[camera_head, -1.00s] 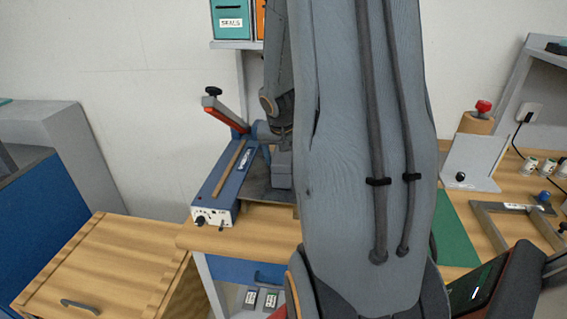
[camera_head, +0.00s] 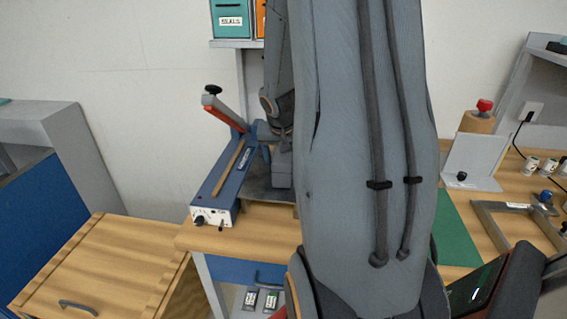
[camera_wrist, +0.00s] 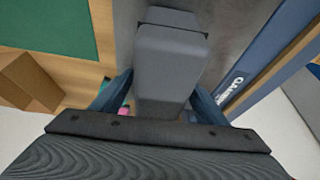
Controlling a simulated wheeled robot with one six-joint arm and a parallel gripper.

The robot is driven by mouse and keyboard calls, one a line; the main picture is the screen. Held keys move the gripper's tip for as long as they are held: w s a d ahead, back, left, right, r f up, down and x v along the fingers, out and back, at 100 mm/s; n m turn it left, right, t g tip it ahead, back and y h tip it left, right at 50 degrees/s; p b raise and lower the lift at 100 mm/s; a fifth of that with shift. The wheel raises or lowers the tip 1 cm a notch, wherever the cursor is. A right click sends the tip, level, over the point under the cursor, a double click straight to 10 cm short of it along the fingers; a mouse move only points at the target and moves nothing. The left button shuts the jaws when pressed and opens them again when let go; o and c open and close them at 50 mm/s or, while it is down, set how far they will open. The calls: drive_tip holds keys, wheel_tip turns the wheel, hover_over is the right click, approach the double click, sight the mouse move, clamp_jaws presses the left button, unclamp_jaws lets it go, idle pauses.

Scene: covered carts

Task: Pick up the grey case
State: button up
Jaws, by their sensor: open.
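The grey case (camera_wrist: 170,60) is a smooth, rounded block in the middle of the wrist view, lying on a dark grey surface. My gripper (camera_wrist: 162,84) is open, with one blue finger on each side of the near part of the case. I cannot tell whether either finger touches it. In the head view, a small grey block (camera_head: 283,168) that looks like the case shows below my wrist, beside the blue sealer, partly hidden by my arm.
The blue sealer (camera_head: 222,185) with its raised red-and-black lever stands close on the left of the case. A green mat (camera_head: 455,232) and a grey frame (camera_head: 487,222) lie to the right on the wooden bench. A wooden-topped cart (camera_head: 95,262) stands at the lower left.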

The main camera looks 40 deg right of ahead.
drive_tip(key=c, duration=1.5)
drive_tip(key=shift+r, duration=0.2)
